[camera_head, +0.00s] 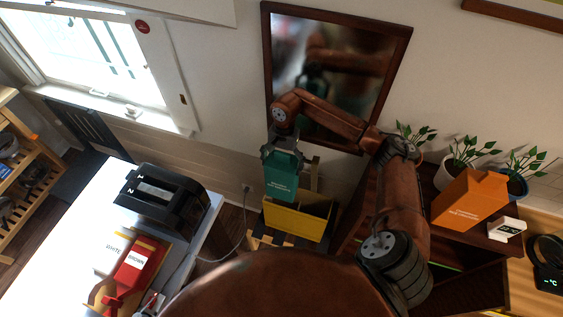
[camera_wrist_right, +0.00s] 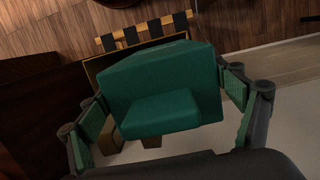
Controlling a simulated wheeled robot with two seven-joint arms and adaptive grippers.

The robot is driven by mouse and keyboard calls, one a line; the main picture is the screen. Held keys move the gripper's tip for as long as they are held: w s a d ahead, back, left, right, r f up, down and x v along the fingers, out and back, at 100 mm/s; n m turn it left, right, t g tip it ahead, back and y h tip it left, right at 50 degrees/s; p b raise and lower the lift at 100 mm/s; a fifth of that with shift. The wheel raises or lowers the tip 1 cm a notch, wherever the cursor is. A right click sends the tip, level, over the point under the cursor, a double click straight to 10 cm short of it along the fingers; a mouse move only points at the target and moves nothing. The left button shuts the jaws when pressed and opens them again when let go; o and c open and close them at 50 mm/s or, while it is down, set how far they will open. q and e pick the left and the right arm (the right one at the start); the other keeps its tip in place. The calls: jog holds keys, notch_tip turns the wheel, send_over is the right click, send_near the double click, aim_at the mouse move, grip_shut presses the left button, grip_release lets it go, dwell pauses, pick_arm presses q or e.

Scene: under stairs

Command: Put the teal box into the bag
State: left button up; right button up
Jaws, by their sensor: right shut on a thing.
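The teal box (camera_head: 282,178) is held up by my right gripper (camera_head: 284,150), which is shut on its upper part. In the right wrist view the teal box (camera_wrist_right: 165,85) fills the middle, between the two fingers of the right gripper (camera_wrist_right: 165,115). The yellow bag (camera_head: 297,222), with an open dark top, stands low on the floor side beneath the box. In the head view the box's lower end is just above and left of the bag's opening. Part of the yellow bag (camera_wrist_right: 93,68) shows behind the box in the wrist view. My left gripper is not seen.
A white table (camera_head: 75,225) at left bears a black toaster (camera_head: 163,200) and red and white packets (camera_head: 135,265). A dark shelf at right holds an orange box (camera_head: 470,198), potted plants (camera_head: 465,165) and a small white device (camera_head: 506,229). A mirror (camera_head: 330,70) hangs behind my right arm.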

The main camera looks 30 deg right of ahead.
notch_tip(320, 180, down, 3)
jog(key=shift+s+r+b, duration=0.15)
jog(key=shift+b, duration=0.75)
pick_arm(q)
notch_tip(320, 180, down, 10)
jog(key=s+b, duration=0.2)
jog(key=b, duration=0.6)
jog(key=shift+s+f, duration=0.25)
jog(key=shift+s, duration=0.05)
pick_arm(e)
jog(key=shift+f, duration=5.05)
jog(key=o, duration=2)
jog(key=r, duration=0.4)
jog(key=w+d+r, duration=0.1)
jog(key=r, duration=0.7)
jog(key=shift+w+d, duration=0.15)
jog(key=shift+d, duration=0.05)
